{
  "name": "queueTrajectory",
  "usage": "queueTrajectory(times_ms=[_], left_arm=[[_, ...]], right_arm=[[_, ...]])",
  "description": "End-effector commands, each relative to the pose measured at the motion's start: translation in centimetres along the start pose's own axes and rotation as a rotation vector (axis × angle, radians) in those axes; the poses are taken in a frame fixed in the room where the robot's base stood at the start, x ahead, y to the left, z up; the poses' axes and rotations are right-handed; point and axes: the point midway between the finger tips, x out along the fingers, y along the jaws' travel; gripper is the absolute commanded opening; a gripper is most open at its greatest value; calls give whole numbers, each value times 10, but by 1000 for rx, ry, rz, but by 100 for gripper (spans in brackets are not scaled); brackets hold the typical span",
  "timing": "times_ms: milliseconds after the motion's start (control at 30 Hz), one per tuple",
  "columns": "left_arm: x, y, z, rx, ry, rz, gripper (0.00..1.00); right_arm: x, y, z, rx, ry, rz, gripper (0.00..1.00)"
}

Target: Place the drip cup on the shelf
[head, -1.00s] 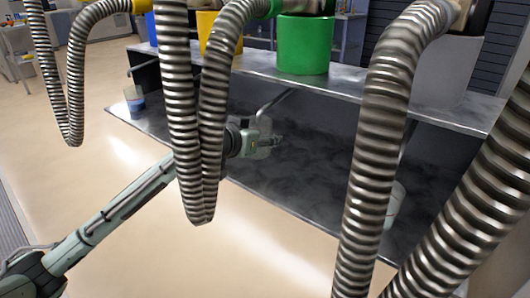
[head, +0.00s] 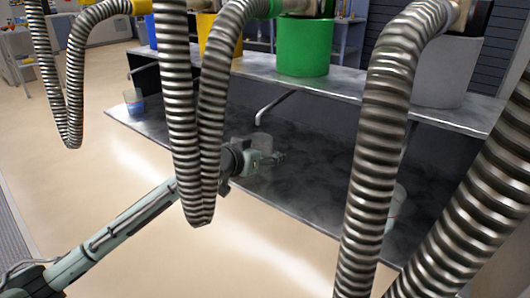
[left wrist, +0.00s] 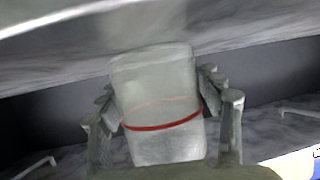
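The drip cup is a clear cup with a red line, and it fills the middle of the left wrist view (left wrist: 160,105). My left gripper (left wrist: 160,95) has a finger on each side of it and appears closed on its walls. In the head view my left gripper (head: 268,160) is at the lower dark shelf (head: 310,190), just in front of or over it. The cup is faint there, and I cannot tell whether its base touches the shelf. My right gripper is not in view.
Large ribbed metal hoses (head: 183,110) hang in front of the rack and hide parts of it. A green container (head: 304,48) stands on the upper shelf. A cup with blue (head: 134,102) stands at the lower shelf's left end, and a clear cup (head: 397,203) is partly hidden at right.

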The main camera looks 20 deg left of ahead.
Motion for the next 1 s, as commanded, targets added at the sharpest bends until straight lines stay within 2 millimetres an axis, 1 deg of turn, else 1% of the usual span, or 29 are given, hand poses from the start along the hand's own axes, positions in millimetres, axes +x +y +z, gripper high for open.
queueTrajectory(times_ms=[367,467,567,600,800,900,1000], left_arm=[[-1,0,-3,1,2,0,69],[-11,0,-2,2,0,0,69],[-29,0,-2,3,0,0,69],[-37,0,-2,4,0,1,69],[-81,0,-2,2,-1,1,69],[-98,0,-1,2,-1,0,69],[-111,0,-2,2,0,0,69]], right_arm=[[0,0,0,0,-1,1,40],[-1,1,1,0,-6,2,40],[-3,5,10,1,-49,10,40],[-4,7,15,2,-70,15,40],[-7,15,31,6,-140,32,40],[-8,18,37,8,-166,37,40],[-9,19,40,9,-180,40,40]])
